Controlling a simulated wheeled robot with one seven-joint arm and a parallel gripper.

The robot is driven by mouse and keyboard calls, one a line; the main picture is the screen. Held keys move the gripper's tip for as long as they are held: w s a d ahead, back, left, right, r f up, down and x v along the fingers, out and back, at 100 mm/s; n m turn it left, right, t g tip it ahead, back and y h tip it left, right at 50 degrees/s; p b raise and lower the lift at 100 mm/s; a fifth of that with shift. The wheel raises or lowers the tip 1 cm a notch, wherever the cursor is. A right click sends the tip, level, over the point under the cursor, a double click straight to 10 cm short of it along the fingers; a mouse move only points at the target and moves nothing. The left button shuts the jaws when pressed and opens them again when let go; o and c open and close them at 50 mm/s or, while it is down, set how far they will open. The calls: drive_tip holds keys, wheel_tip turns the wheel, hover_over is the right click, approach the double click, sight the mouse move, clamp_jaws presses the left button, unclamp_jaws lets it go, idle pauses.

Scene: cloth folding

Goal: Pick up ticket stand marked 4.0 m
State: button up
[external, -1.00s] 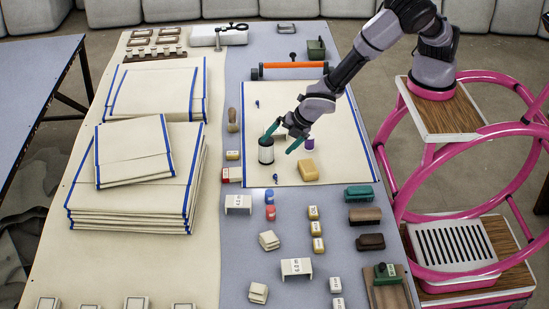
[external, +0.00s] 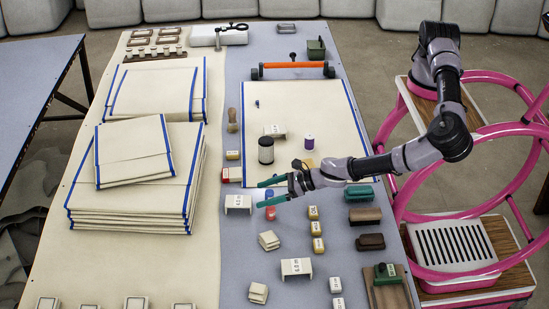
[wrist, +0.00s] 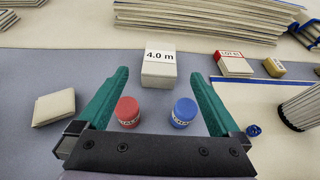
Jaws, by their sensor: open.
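The ticket stand marked 4.0 m (wrist: 159,67) is a small white folded stand. In the wrist view it stands upright straight ahead, beyond the fingertips. In the external view it is the white stand (external: 238,203) just left of my gripper (external: 259,193). My gripper (wrist: 167,82) is open, its two green fingers spread and empty. The fingers appear apart from the stand. A red can (wrist: 128,111) and a blue can (wrist: 184,112) show between the fingers, nearer than the stand. In the external view the fingers cover the blue can.
A red-and-white ticket block (wrist: 233,63) stands right of the stand. A small pale folded pad (wrist: 54,107) lies to the left. Stacked cream cloths (external: 130,195) lie beyond the stand. A dark-topped jar (external: 266,151) stands on the blue-edged cloth. Blue-grey surface surrounds the stand.

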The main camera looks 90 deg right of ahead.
sight(240, 200)
drive_tip(key=x, duration=0.9)
drive_tip(key=shift+w, duration=0.2)
drive_tip(key=c, duration=1.3)
